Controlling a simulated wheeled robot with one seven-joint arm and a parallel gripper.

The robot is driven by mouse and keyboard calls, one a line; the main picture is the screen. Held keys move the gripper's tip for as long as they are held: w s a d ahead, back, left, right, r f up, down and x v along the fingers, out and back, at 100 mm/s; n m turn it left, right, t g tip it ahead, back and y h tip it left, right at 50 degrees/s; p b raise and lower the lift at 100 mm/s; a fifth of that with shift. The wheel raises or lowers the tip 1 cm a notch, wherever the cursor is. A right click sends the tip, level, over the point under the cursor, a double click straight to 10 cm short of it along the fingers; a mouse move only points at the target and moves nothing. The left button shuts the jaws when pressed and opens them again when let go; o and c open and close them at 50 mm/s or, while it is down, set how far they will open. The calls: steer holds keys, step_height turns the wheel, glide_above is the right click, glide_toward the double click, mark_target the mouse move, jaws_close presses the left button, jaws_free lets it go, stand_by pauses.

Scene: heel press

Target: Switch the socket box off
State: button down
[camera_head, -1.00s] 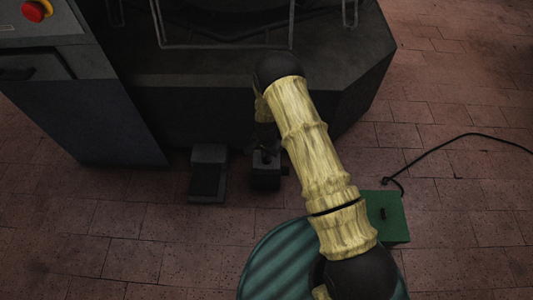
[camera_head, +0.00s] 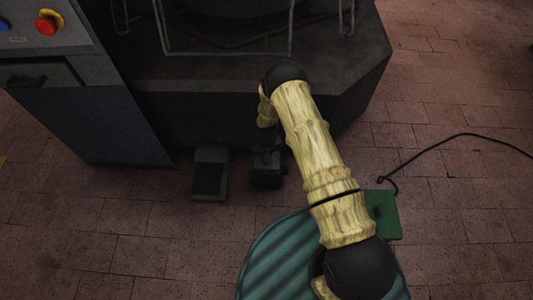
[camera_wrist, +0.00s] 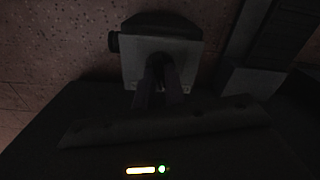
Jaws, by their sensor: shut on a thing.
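The socket box is a green box (camera_head: 389,222) on the brick floor at the right in the head view, with a black cable at its top edge. My arm covers its left part, and I cannot see its switch. My gripper (camera_head: 268,150) is far to its upper left, pointing down at a small dark box (camera_head: 267,179) on the floor by the machine. In the wrist view, the fingers of my gripper (camera_wrist: 163,66) are shut at this small box (camera_wrist: 131,62), which has a dark knob on its side. The exact part gripped is hidden.
A dark foot pedal (camera_head: 210,174) stands just left of the small box. The large dark machine (camera_head: 345,80) is behind, with a control cabinet (camera_head: 90,120) and a red button (camera_head: 47,23) at the left. The black cable (camera_head: 450,138) crosses the floor at right; floor around it is clear.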

steer(key=shift+n+p, duration=0.45)
steer(key=shift+n, duration=1.25)
steer(key=c, duration=1.5)
jaws_free()
steer(key=shift+o, duration=0.2)
step_height(320, 180, up, 17)
steer(key=p, duration=0.6)
steer(key=shift+r, duration=0.2)
